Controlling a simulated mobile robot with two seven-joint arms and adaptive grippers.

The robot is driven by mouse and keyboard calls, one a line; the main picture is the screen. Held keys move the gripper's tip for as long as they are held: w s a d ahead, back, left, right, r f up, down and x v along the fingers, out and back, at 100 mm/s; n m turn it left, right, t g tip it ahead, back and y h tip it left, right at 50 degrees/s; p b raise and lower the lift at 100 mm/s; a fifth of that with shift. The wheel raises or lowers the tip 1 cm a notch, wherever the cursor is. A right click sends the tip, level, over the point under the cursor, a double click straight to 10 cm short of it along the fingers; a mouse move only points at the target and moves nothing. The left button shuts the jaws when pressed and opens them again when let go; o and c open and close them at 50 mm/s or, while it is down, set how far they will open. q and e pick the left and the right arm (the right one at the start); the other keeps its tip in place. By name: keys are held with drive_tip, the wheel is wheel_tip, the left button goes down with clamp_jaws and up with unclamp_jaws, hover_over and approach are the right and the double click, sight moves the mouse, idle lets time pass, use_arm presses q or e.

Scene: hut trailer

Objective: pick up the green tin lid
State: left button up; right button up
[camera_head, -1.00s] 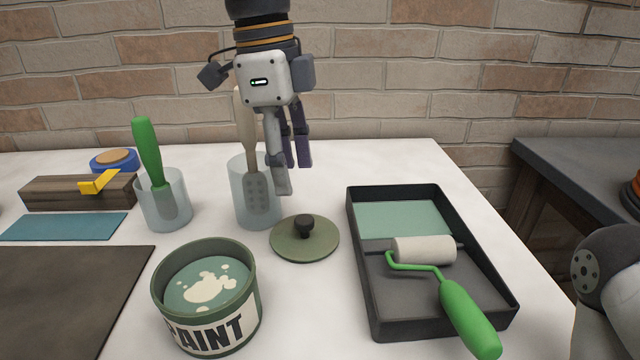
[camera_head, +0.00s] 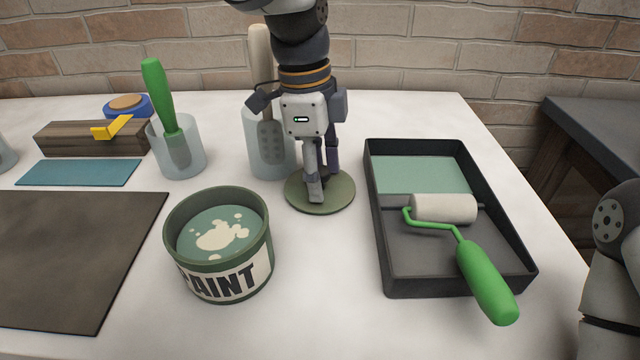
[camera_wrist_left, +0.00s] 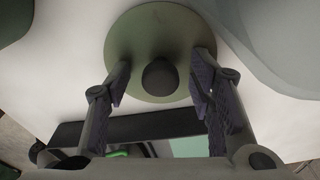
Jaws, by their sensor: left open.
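The green tin lid (camera_head: 334,200) is a round disc lying flat on the white table, between the paint tin and the black tray. Its dark round knob shows in the left wrist view (camera_wrist_left: 160,76); in the head view the gripper hides it. My left gripper (camera_head: 322,190) points down over the lid. In the left wrist view its open fingers (camera_wrist_left: 160,88) stand on either side of the knob, apart from it. The open paint tin (camera_head: 222,285) stands to the left of the lid. My right gripper is not in view.
A glass (camera_head: 270,150) with a spatula stands close behind the lid. Another glass (camera_head: 190,160) holds a green-handled tool. The black paint tray (camera_head: 400,284) with a roller (camera_head: 445,208) lies to the right. A dark board (camera_head: 70,260) lies at left. The table's front middle is clear.

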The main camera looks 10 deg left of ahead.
use_arm(q)
drive_tip(key=c, duration=1.2)
drive_tip(key=shift+o, duration=0.2)
drive_tip(key=shift+r, duration=0.15)
